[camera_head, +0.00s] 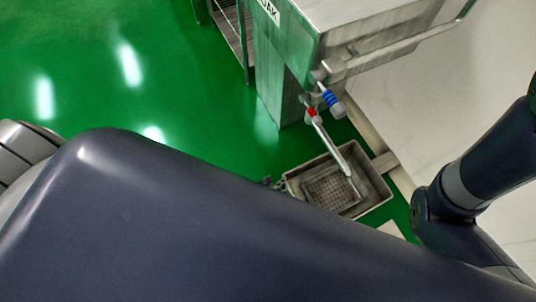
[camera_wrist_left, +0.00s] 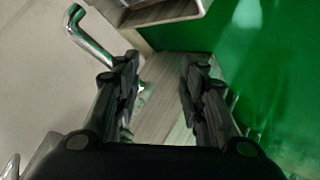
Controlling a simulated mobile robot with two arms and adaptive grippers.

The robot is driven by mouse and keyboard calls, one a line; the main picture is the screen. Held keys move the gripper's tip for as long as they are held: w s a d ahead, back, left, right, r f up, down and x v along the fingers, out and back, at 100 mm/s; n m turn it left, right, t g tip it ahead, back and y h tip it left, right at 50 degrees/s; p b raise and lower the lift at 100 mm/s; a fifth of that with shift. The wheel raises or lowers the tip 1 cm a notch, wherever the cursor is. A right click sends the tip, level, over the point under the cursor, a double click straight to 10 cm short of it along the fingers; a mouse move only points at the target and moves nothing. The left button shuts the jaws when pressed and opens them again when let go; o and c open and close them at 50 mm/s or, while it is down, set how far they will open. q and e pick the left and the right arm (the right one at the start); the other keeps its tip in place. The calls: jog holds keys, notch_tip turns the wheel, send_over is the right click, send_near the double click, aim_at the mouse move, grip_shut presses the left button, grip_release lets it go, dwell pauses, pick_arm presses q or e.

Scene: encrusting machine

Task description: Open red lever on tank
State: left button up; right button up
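The red lever (camera_head: 312,113) is a small red piece on the piping at the lower corner of the steel tank (camera_head: 355,27) in the head view. A blue-ringed fitting (camera_head: 330,98) sits beside it. A bright metal pipe (camera_head: 333,144) runs down from the red piece. Small dark tips of my left gripper (camera_head: 273,183) show past my large dark arm link, below and left of the lever and apart from it. In the left wrist view, the left gripper's fingers (camera_wrist_left: 160,75) are spread with nothing between them. The red lever cannot be made out there. My right gripper is out of view.
A grey basin (camera_head: 376,190) with a perforated insert stands on the floor under the pipe. A metal rack (camera_head: 232,25) stands left of the tank. The green floor (camera_head: 150,70) at left is clear. A bent steel pipe (camera_wrist_left: 90,38) shows in the wrist view.

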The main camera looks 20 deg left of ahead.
pick_arm(q)
jog(key=s, duration=0.1)
jog(key=s+a+p, duration=0.1)
jog(key=s+f+m+g, duration=0.1)
jog(key=shift+a, duration=0.25)
dwell(0.4)
